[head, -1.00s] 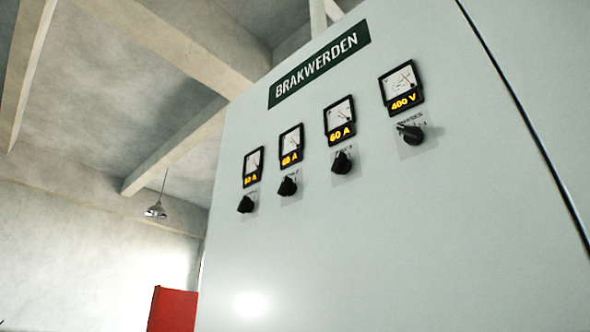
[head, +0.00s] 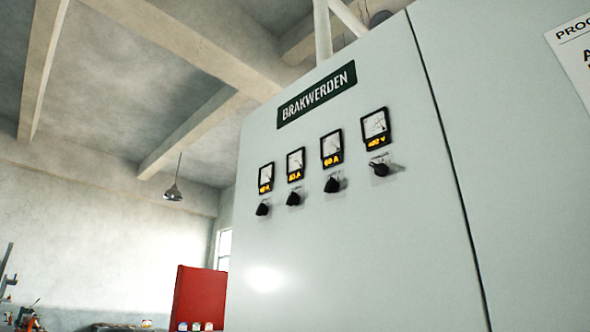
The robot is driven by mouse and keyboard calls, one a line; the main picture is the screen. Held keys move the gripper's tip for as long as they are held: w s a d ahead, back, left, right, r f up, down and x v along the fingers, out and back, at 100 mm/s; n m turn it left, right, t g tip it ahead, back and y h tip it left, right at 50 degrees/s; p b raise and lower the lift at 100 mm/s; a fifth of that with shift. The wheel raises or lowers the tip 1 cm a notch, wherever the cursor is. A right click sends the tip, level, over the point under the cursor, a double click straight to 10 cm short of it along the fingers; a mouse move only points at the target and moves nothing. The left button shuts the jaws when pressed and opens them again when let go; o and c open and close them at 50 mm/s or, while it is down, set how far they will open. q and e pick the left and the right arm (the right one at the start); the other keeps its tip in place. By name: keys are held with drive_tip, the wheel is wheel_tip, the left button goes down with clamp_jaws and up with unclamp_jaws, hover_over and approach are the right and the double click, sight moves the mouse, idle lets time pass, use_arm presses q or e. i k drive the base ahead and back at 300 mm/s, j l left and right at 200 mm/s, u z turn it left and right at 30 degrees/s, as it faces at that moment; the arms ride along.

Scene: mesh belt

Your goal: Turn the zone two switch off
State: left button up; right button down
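A pale grey cabinet (head: 340,260) with a dark "BRAKWERDEN" sign (head: 317,95) fills the middle and right of the head view. Its face carries a row of black rotary switches: a far left one (head: 262,209), a second (head: 293,199), a third (head: 333,184) and a far right one (head: 379,169). A meter with lit yellow digits sits above each switch. The labels by the switches are too small to read, so I cannot tell which is zone two or how it is set. Neither of my grippers shows.
A white notice (head: 575,58) is on the panel at the upper right. A red panel (head: 198,297) stands left of the cabinet, with small containers before it. Clutter lies at the lower left. A lamp (head: 173,192) hangs from the ceiling.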

sight(293, 198)
drive_tip(key=k, duration=0.2)
drive_tip(key=i+j, duration=0.2)
drive_tip(key=j, duration=0.15)
drive_tip(key=i+j+z, duration=0.1)
drive_tip(key=j, duration=0.25)
drive_tip(key=i+j, duration=0.3)
drive_tip(key=i+j+z, duration=0.15)
drive_tip(key=j, duration=0.3)
drive_tip(key=i+j, duration=0.25)
drive_tip(key=j, duration=0.15)
